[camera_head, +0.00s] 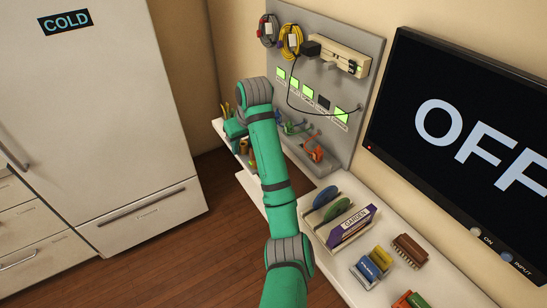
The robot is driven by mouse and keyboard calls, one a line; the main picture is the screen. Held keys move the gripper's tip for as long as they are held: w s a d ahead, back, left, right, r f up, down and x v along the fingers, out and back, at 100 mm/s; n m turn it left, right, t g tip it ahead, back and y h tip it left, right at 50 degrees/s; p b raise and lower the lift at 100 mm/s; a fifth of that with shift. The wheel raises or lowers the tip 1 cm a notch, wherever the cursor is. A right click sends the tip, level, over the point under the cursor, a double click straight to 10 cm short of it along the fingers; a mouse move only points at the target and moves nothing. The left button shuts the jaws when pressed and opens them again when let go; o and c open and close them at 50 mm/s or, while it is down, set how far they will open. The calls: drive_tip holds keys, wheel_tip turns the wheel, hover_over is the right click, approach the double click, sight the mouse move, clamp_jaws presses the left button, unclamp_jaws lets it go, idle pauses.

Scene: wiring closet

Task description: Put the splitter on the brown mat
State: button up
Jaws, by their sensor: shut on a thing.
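I cannot pick out the splitter or the brown mat for sure. My green arm reaches up the middle of the picture and bends away at a grey joint. A further green part of it shows at the left, over the far end of the white bench (313,178). The arm hides my gripper and whatever it is near. A beige, elongated box (338,54) is mounted high on the grey wall board (368,75). A black block (311,48) is at its left end. I cannot tell whether either is the splitter.
The bench holds a purple-and-white GARDEN box (352,226), green and blue discs (331,206), blue and yellow blocks (372,265) and a brown ridged piece (409,250). Coiled cables (291,40) and small clamps (314,150) are at the board. A screen reads OFF (470,130). Wooden floor is clear left.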

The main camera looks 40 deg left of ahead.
drive_tip(key=w+d+f, duration=0.1)
drive_tip(key=w+f, duration=0.1)
drive_tip(key=w, duration=0.1)
drive_tip(key=w+d+f, duration=0.1)
drive_tip(key=w+f, duration=0.2)
drive_tip(key=w+d+f, duration=0.1)
drive_tip(key=w+f, duration=0.1)
drive_tip(key=w, duration=0.2)
drive_tip(key=shift+f, duration=0.3)
drive_tip(key=shift+w+d+f, duration=0.15)
drive_tip(key=shift+w+f, duration=0.05)
drive_tip(key=shift+f, duration=0.1)
drive_tip(key=shift+w+f, duration=0.15)
drive_tip(key=shift+f, duration=0.8)
drive_tip(key=shift+w+f, duration=0.15)
drive_tip(key=shift+f, duration=0.75)
drive_tip(key=shift+f, duration=0.15)
drive_tip(key=o, duration=1.1)
drive_tip(key=v, duration=1.2)
